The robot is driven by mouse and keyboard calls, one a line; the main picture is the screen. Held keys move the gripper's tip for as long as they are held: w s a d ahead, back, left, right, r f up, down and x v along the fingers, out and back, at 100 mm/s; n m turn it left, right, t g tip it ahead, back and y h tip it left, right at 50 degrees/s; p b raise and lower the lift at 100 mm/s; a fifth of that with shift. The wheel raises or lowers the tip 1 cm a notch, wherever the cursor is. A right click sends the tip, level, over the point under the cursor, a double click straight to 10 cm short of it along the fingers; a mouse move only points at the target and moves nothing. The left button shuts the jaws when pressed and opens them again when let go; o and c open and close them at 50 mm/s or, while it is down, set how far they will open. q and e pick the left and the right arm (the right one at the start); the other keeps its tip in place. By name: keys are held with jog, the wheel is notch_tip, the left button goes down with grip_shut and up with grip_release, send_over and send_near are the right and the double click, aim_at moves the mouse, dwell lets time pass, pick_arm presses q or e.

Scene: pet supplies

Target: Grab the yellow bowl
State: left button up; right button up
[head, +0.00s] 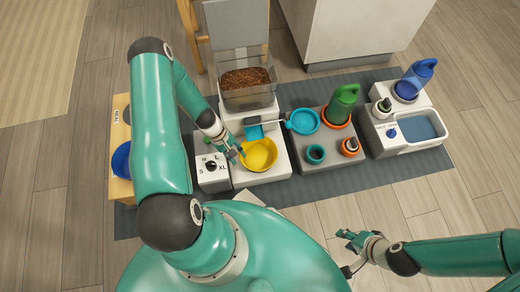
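The yellow bowl (262,154) sits on a white stand (282,163) near the middle of the head view, below a food dispenser. My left gripper (238,158) is at the bowl's left rim, with its fingers pointing down at the edge. The view is too small to tell whether the fingers touch the rim or how far apart they are. My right gripper (346,238) is low in the view over the floor, away from the bowl. Its fingers appear spread, with nothing between them.
A dispenser with brown kibble (246,88) stands behind the bowl, with a blue scoop (256,131) close by. A dial box (212,179) stands left. Floor in front is clear.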

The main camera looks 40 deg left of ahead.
pick_arm(q)
jog(key=shift+w+b+x, duration=0.15)
jog(key=shift+b+x, duration=0.55)
jog(key=shift+x, duration=0.85)
jog(key=shift+w+b+x, duration=0.15)
jog(key=shift+b+x, duration=0.55)
jog(key=shift+x, duration=0.85)
jog(key=shift+a, duration=0.15)
grip_shut()
